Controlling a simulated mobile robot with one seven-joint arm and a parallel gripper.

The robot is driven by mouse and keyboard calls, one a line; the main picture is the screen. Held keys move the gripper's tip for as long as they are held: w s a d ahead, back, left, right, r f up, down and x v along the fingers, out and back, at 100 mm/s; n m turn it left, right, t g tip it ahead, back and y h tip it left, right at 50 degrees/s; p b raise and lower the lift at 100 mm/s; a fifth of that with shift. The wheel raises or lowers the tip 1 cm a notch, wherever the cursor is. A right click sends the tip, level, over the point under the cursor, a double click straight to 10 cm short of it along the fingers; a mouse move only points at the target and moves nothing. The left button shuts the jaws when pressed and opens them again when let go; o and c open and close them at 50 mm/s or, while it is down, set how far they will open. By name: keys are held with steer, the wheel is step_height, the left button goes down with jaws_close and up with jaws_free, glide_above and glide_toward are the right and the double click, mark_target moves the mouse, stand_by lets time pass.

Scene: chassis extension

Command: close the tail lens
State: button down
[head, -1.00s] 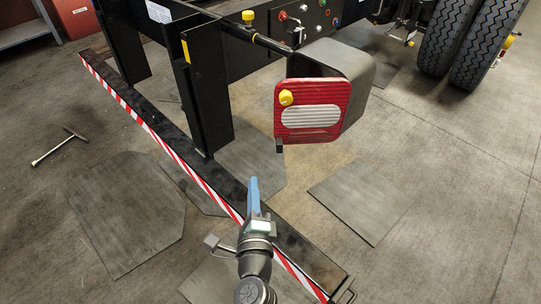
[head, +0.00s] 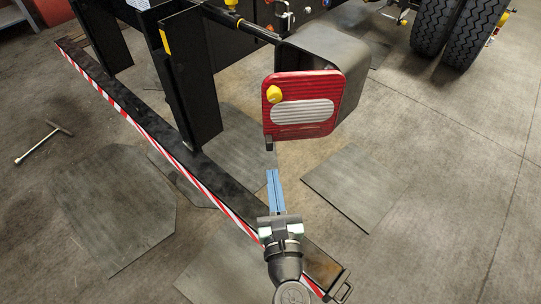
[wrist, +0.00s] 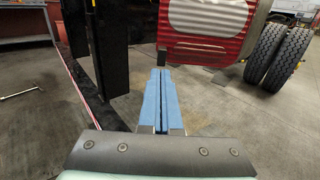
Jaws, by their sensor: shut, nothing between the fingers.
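The tail lens (head: 318,127) is a red square panel with a pale ribbed window and a yellow knob (head: 274,94) at its upper left. It stands in front of the dark grey lamp housing (head: 352,70), whose side shows to the right; I cannot tell how wide any gap is. A small dark tab (head: 269,143) hangs at the lens's lower left corner. My gripper (head: 271,171), with blue fingers, is shut and empty just below this tab. In the wrist view the lens (wrist: 216,48) fills the upper middle, and the fingertips (wrist: 160,71) point at the tab.
A black beam with red-white tape (head: 160,145) runs diagonally under my arm, and a black upright (head: 188,85) stands left of the lens. Large tyres (head: 455,30) are at the upper right. Floor to the right is open, with flat grey mats (head: 350,188).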

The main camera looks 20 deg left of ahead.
mark_target(268, 148)
steer(key=x, duration=0.6)
steer(key=shift+w, duration=0.1)
